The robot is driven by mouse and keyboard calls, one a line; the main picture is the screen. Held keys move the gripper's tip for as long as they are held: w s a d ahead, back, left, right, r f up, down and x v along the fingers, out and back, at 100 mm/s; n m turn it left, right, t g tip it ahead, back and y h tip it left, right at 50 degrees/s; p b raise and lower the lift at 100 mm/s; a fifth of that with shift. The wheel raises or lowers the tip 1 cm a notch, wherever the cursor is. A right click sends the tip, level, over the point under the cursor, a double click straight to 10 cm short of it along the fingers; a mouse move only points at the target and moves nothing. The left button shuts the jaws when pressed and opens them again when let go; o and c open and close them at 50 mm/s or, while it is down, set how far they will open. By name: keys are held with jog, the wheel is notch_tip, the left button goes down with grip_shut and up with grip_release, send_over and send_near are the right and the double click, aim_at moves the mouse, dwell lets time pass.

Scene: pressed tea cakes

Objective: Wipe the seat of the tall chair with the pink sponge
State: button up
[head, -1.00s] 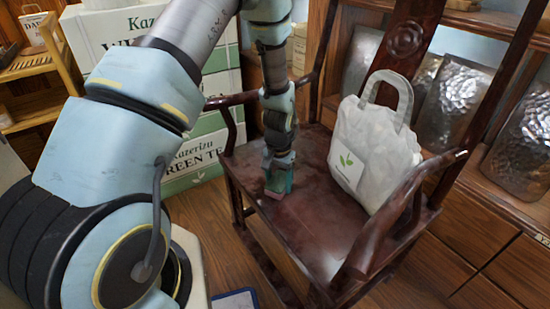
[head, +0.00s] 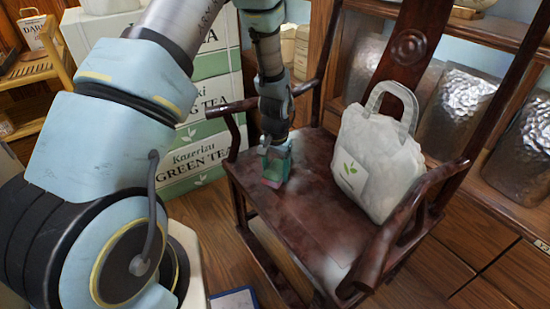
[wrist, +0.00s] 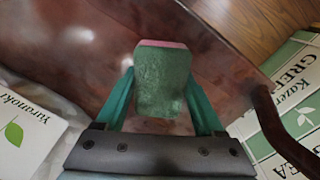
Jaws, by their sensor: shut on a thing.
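The tall chair is dark red-brown wood with a high back and curved arms. My gripper (head: 274,172) is over the left part of the seat, shut on the sponge. In the wrist view the sponge (wrist: 162,80) sits between the green fingers of my gripper (wrist: 162,100); it shows a green body and a pink far edge. The sponge is at the seat surface, but I cannot tell whether it presses on it. The seat (wrist: 60,50) also fills much of the wrist view.
A white bag (head: 378,150) with a leaf print stands on the seat's right part. The chair's near arm (head: 400,230) rises at the right. Green tea boxes (head: 195,155) are stacked behind left. Metallic canisters (head: 455,110) line the shelf behind.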

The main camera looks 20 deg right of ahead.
jog(key=shift+r+p, duration=1)
jog(key=shift+r, duration=0.65)
